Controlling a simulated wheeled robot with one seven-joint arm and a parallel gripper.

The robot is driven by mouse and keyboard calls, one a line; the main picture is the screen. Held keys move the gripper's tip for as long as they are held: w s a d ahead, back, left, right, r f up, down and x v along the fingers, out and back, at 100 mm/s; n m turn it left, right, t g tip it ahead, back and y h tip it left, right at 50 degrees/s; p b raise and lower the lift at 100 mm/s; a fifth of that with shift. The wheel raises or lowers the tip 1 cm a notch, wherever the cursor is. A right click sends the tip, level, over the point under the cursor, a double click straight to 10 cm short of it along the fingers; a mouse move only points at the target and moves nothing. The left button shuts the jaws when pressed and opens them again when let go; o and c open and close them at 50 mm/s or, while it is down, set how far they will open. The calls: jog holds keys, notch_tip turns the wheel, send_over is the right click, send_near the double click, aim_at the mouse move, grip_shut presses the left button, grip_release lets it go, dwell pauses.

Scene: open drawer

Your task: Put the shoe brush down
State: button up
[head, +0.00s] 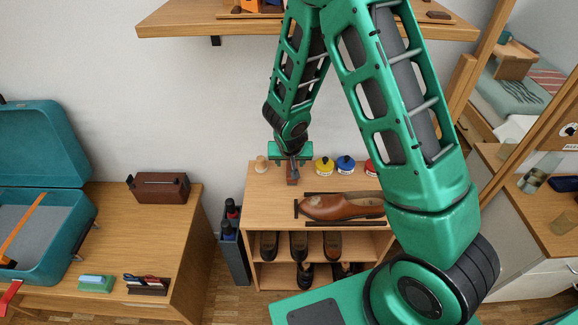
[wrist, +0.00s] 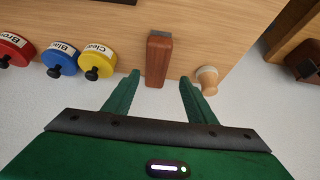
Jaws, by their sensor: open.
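The shoe brush (wrist: 158,58), a reddish-brown wooden block with a dark grey end, is on the top of the light wooden shoe cabinet (wrist: 225,40). In the head view the brush (head: 292,174) shows just below my gripper (head: 291,160), at the back left of the cabinet top. In the wrist view my gripper (wrist: 161,80) is open, with one green finger on each side of the brush's near end. A gap shows between each finger and the brush. Whether the brush's underside rests fully flat is hard to tell.
Yellow (head: 324,166), blue (head: 345,164) and red (head: 370,167) tins stand right of the brush. A small wooden knob-shaped thing (head: 261,164) stands to its left. A brown shoe (head: 340,206) lies in front between dark strips. A wall shelf (head: 200,22) hangs above.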

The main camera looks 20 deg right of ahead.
jog(key=shift+v, duration=2)
jog(key=s+d+r+m+g+h, duration=0.1)
jog(key=s+d+r+m+g, duration=0.15)
jog(key=s+d+r, duration=1.1)
jog(key=s+d+r+g+y, duration=0.1)
jog(key=s+r, duration=0.3)
jog(key=s, duration=0.6)
jog(key=s+d+r+g+y, duration=0.2)
jog(key=s+d+r, duration=0.2)
jog(key=s, duration=0.7)
jog(key=shift+s+r, duration=0.25)
jog(key=shift+r, duration=0.1)
jog(key=shift+d, duration=0.2)
